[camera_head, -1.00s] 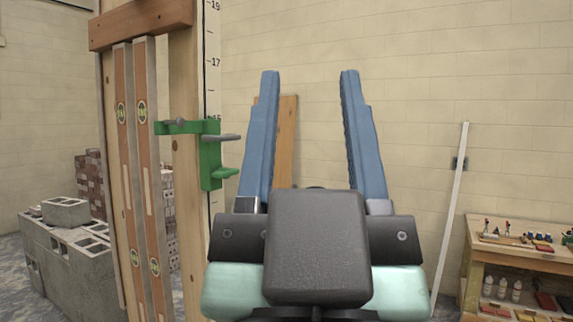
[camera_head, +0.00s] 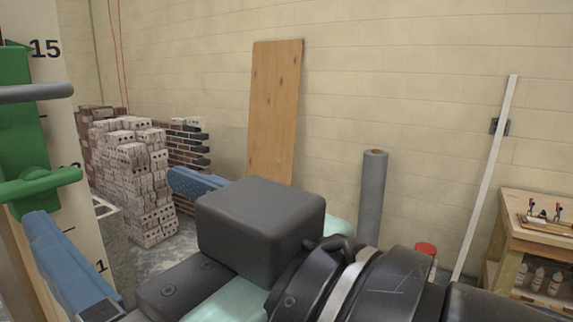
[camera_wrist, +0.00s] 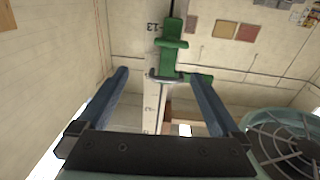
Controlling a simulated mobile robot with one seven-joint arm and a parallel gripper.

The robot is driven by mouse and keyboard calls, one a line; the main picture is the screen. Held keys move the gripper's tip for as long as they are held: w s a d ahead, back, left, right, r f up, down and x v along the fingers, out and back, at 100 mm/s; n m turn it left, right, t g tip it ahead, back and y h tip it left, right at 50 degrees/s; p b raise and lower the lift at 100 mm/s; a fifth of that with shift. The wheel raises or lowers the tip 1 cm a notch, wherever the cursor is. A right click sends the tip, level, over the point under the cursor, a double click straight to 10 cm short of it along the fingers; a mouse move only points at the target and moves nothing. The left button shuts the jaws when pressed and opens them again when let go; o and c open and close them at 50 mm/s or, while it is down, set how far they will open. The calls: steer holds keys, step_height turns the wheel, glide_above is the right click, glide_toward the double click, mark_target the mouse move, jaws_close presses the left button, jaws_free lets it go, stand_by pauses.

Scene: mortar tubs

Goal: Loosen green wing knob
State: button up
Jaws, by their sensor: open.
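The green wing knob (camera_head: 40,185) sticks out low on a green clamp (camera_head: 14,125) at the left edge of the head view. The clamp is on a tall numbered staff (camera_head: 72,125), and a grey bar (camera_head: 35,93) sits above the knob. My gripper (camera_head: 108,195) is open and empty, its blue fingers apart, the near fingertip just below the knob in the picture. In the wrist view the knob (camera_wrist: 172,43) appears beyond the fingertips, with the grey bar (camera_wrist: 165,75) between the tips in the picture. No contact is visible.
A brick stack (camera_head: 135,180) stands behind on the left. A wooden board (camera_head: 274,110), a grey roll (camera_head: 372,195) and a white pole (camera_head: 488,175) are by the back wall. A workbench (camera_head: 535,230) stands at the right.

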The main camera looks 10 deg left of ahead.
mark_target(43, 184)
steer(key=shift+n+g, duration=0.3)
steer(key=shift+g, duration=0.4)
steer(key=p+x, duration=0.1)
steer(key=x, duration=0.2)
steer(key=p+x, duration=0.2)
steer(key=x, duration=0.2)
steer(key=s+p+x, duration=0.1)
steer(key=p+x, duration=0.1)
steer(key=x, duration=0.2)
steer(key=shift+a+f, duration=0.3)
steer(key=shift+a, duration=0.2)
steer(key=shift+w+a+f, duration=0.15)
steer(key=shift+w+a, duration=0.15)
steer(key=shift+a, duration=0.2)
steer(key=c, duration=1.1)
